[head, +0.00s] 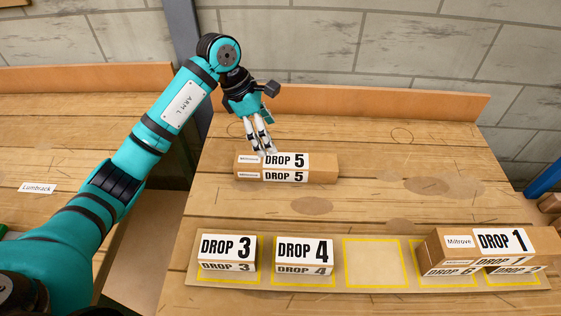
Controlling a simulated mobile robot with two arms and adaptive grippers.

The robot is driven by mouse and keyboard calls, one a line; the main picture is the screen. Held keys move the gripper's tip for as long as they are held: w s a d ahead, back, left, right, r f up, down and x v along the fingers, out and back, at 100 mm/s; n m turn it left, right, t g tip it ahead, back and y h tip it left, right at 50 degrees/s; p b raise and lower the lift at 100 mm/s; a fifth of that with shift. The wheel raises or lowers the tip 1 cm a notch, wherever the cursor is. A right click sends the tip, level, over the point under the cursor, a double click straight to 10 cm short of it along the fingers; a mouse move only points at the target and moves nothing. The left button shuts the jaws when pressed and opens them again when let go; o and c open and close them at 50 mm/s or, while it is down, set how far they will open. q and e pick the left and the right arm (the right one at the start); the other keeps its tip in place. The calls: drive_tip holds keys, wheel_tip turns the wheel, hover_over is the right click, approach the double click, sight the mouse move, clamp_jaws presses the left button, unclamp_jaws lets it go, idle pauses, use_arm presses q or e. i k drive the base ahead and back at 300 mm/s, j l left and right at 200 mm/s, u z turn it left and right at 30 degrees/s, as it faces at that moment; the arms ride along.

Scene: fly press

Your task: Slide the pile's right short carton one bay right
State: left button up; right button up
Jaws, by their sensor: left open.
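The short carton DROP 4 (304,252) sits in the second bay from the left on the tan mat (335,236), with nothing on top. The short carton DROP 3 (228,250) sits in the bay to its left. The bay to the right of DROP 4 is empty. The long carton DROP 5 (325,168) lies on the table behind the mat. My left gripper (265,149) points down at the left half of DROP 5. It is open, its fingertips close to the carton's back top edge; I cannot tell whether they touch. My right gripper is out of view.
At the right end of the mat, the long carton DROP 1 (500,243) lies across two lower cartons, DROP 6 (449,272) and another partly hidden one (515,269). A raised board (390,106) edges the table's back. Table between DROP 5 and the mat is clear.

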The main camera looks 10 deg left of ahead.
sight(299, 255)
drive_tip(key=k+l+u, duration=0.1)
drive_tip(key=l, duration=0.35)
drive_tip(key=k+l+u, duration=0.1)
drive_tip(key=l, duration=0.3)
drive_tip(key=k+l+u, duration=0.1)
drive_tip(key=l, duration=0.3)
drive_tip(key=k+l+u, duration=0.1)
drive_tip(key=k+l, duration=0.2)
drive_tip(key=k+l+u, duration=0.15)
drive_tip(key=l, duration=0.3)
